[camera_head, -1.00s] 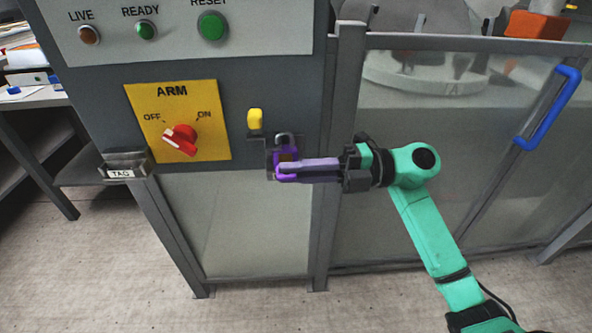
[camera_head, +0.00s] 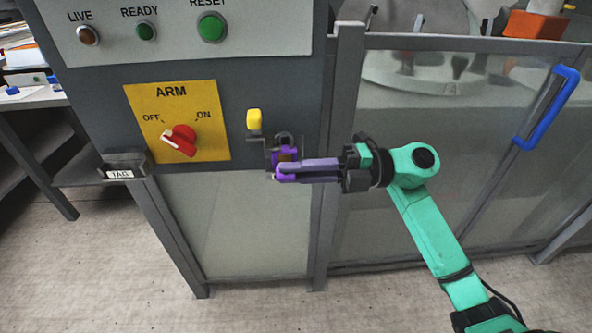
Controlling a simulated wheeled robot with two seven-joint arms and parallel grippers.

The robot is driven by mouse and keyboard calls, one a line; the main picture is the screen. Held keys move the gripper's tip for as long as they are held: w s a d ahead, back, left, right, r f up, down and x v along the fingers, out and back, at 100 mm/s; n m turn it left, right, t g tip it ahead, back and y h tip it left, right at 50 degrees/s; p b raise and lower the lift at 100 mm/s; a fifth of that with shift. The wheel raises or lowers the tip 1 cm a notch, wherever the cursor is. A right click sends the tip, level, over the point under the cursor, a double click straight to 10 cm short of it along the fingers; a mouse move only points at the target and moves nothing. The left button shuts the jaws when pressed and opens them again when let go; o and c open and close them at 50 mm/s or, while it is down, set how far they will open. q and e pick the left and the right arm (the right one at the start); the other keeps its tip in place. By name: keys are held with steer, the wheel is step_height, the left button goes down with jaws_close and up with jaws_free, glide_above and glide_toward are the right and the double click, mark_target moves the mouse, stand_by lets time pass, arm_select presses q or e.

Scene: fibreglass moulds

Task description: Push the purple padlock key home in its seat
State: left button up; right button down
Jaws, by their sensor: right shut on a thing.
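A purple padlock (camera_head: 286,154) with a dark shackle hangs at a small bracket on the grey cabinet front, below a yellow tab. My right gripper (camera_head: 281,173) reaches in from the right, with its long lavender-grey fingers lying level just below the padlock body. It is shut on a small bright purple piece at the fingertips, which looks like the key (camera_head: 284,177). The fingers hide most of it, and I cannot tell how deep it sits in its seat. My left gripper is not in view.
Left of the padlock is a yellow ARM panel (camera_head: 215,147) with a red rotary switch (camera_head: 179,140). A TAG holder (camera_head: 122,168) juts out at the cabinet's left. A glazed guard with a blue handle (camera_head: 547,108) stands behind my right arm.

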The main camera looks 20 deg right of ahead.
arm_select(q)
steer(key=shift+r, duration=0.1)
arm_select(e)
steer(key=shift+w+d, duration=0.15)
steer(key=shift+w, duration=0.55)
steer(key=c, duration=0.8)
jaws_free()
steer(key=shift+c, duration=0.2)
steer(key=v, duration=1.4)
steer(key=shift+d, duration=0.3)
